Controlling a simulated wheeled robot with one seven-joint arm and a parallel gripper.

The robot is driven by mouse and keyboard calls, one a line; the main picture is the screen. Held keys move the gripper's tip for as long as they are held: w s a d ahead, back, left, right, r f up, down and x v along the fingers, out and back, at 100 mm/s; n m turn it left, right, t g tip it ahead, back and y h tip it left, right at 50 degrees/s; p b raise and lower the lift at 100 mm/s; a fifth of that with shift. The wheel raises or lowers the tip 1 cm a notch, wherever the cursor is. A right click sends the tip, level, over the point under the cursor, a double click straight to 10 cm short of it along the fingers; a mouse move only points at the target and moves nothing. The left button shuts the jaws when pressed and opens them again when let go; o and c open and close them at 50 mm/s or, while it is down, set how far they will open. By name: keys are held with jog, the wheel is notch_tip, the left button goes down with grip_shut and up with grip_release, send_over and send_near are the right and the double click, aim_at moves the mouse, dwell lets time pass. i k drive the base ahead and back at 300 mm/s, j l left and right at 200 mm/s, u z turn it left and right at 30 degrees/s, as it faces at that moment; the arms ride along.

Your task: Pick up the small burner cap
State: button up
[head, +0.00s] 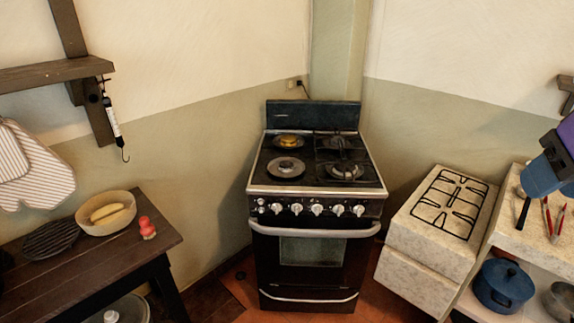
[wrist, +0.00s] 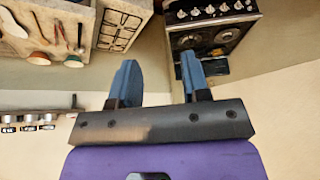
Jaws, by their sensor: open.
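The black stove (head: 316,215) stands in the corner in the middle of the head view. On its cooktop, the front-left burner has a round dark cap (head: 286,166). The back-left burner (head: 288,141) shows a yellowish, brass-like top. The back-right burner (head: 338,142) and front-right burner (head: 346,171) sit under a black grate. I cannot tell for certain which of these is the small burner cap. My gripper (head: 543,178) is at the right edge of the head view, far from the stove. In the wrist view its blue fingers (wrist: 158,58) are apart with nothing between them.
A loose black grate (head: 452,203) lies on the speckled counter right of the stove. Utensils (head: 548,215) lie on the right counter near my gripper, above a blue pot (head: 503,285). A wooden table (head: 110,253) at left holds a bowl (head: 106,213). The floor before the stove is mostly out of view.

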aim_at(285, 164)
jog(key=i+j+u, duration=0.15)
jog(key=i+u, duration=0.35)
jog(key=i, duration=0.2)
jog(key=i+l+u, duration=0.15)
jog(key=i+u, duration=0.3)
jog(key=i, duration=0.2)
